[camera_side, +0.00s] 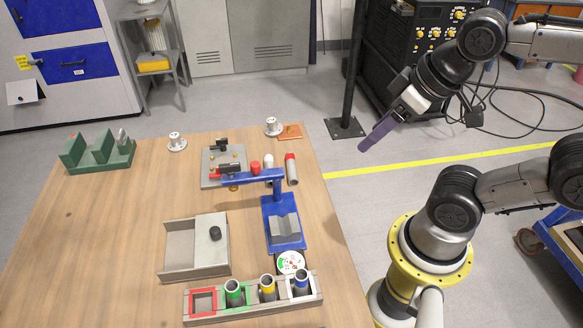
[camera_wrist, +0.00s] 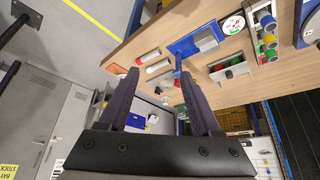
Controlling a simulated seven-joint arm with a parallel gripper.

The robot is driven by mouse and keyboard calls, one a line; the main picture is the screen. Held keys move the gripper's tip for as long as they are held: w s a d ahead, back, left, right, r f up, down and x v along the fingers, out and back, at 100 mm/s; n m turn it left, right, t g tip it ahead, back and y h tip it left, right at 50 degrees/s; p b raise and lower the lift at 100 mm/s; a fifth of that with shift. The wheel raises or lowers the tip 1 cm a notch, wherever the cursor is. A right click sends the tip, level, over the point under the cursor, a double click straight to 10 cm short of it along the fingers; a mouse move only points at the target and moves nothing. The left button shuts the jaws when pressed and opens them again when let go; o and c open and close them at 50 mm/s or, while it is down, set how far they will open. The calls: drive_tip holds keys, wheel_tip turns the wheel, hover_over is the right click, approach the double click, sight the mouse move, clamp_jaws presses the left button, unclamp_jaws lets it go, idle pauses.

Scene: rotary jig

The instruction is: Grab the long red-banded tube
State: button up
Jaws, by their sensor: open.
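The long red-banded tube (camera_side: 292,172) is grey with a red band at its far end. It lies near the right edge of the table in the side view, just right of a blue arm. A shorter pale tube (camera_side: 268,162) lies to its left. Two tubes also show in the wrist view, one (camera_wrist: 149,56) nearer the table edge; their red ends are small there. My gripper (camera_side: 364,147) is open and empty, in the air off the table's right side, apart from the tube. Its two dark fingers (camera_wrist: 160,73) show in the wrist view.
A blue stand (camera_side: 270,239) with an overhead arm stands close to the tube. A grey fixture plate (camera_side: 212,180), an orange plate (camera_side: 290,132) and a grey box (camera_side: 176,274) are nearby. A rack (camera_side: 253,310) holds tubes in front.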

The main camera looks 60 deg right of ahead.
drive_tip(key=w+r+m, duration=0.5)
drive_tip(key=w, duration=0.2)
drive_tip(key=m+g, duration=0.5)
drive_tip(key=g, duration=0.1)
hover_over(290, 154)
wheel_tip(290, 154, down, 20)
drive_tip(key=shift+s+f, duration=0.1)
drive_tip(key=shift+f, duration=2.9)
